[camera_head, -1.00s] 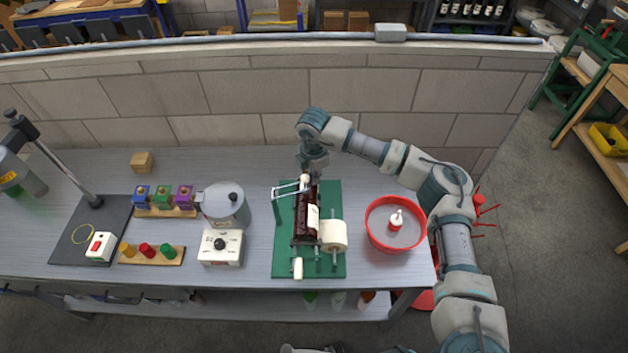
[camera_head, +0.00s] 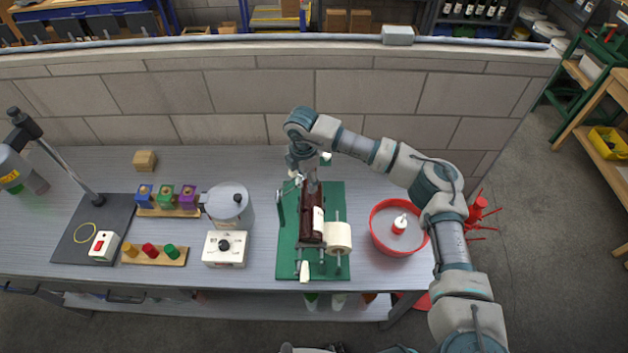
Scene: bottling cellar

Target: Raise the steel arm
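A green bottle-labelling stand (camera_head: 288,262) is on the grey bench, with a dark bottle (camera_head: 311,222) lying in it. The steel arm (camera_head: 290,187) is on the stand's left post and reaches toward the neck end of the bottle. Its white knob is mostly hidden by my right gripper. My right gripper (camera_head: 309,181) points down at the arm's free end, above the bottle's neck. Its fingers are small and overlap the arm, so I cannot tell whether they are shut on it. My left gripper is not in view.
A white label roll (camera_head: 338,237) sits right of the bottle, and a white-ended crank (camera_head: 304,271) is in front. A red bowl (camera_head: 375,236) with a small bottle stands right. A grey pot (camera_head: 228,207) and control box (camera_head: 224,249) stand left. A block wall (camera_head: 260,95) closes the back.

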